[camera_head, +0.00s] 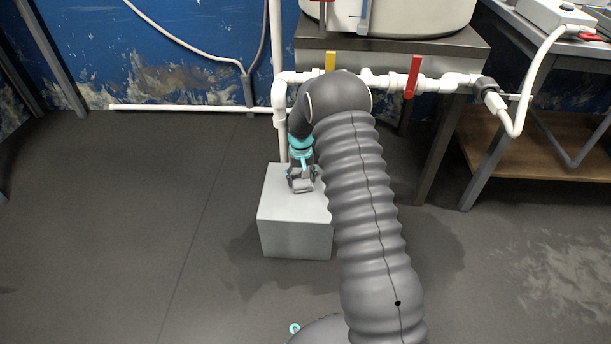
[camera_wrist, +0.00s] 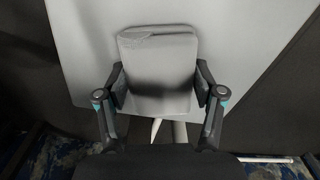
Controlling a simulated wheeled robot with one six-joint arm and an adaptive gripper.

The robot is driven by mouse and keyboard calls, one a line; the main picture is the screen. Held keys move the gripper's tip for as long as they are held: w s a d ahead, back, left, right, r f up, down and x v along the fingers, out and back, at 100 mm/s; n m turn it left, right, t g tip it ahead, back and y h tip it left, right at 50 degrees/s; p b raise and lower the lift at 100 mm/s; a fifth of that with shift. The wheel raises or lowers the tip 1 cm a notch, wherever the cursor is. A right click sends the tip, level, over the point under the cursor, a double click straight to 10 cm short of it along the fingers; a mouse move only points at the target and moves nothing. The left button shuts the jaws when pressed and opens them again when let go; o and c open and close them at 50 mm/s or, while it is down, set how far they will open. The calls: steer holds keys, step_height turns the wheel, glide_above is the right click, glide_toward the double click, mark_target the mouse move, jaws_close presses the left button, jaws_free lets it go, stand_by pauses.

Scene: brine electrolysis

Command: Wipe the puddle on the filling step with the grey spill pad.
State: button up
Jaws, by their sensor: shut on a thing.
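The filling step is a pale grey block (camera_head: 292,236) on the floor below the pipes. Its flat top (camera_wrist: 255,40) fills much of the wrist view. My gripper (camera_head: 302,178) points down over the step's top. In the wrist view my gripper (camera_wrist: 160,84) is shut on the grey spill pad (camera_wrist: 158,62), with one finger on each side. The pad shows as a small grey piece in the head view (camera_head: 302,186). It is at or just above the step's surface; I cannot tell whether it touches. I cannot make out a clear puddle; the pad hides part of the top.
White pipes with a yellow valve handle (camera_head: 330,61) and a red valve handle (camera_head: 413,77) run just behind and above the step. A table (camera_head: 455,42) carries a large pale vessel (camera_head: 395,15). Another bench (camera_head: 540,160) stands at right. The floor at left is clear.

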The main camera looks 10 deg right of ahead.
mark_target(298, 187)
steer(key=shift+s+a+f, duration=0.1)
steer(key=shift+s+a, duration=0.2)
steer(key=shift+s, duration=0.3)
steer(key=shift+s+a+f, duration=0.1)
steer(key=shift+s+a, duration=0.25)
steer(key=shift+s, duration=0.3)
steer(key=shift+s+a, duration=0.3)
steer(key=shift+s, duration=0.3)
steer(key=shift+s+a+r, duration=0.1)
steer(key=shift+s+a, duration=0.2)
steer(key=shift+s, duration=0.25)
steer(key=shift+s+a+r, duration=0.1)
steer(key=shift+s+a, duration=0.2)
steer(key=shift+s, duration=0.25)
steer(key=shift+s+d, duration=0.1)
steer(key=shift+s, duration=0.85)
steer(key=shift+s+a+f+b, duration=0.15)
steer(key=shift+s+a, duration=0.1)
steer(key=shift+s, duration=0.5)
steer(key=shift+s+a+r+b, duration=0.1)
steer(key=shift+s+a+b, duration=0.1)
steer(key=shift+s, duration=0.5)
steer(key=shift+r+p, duration=1.85)
steer(key=shift+r, duration=1.1)
steer(key=shift+r, duration=0.1)
steer(key=shift+r+p, duration=0.9)
steer(key=shift+r, duration=0.5)
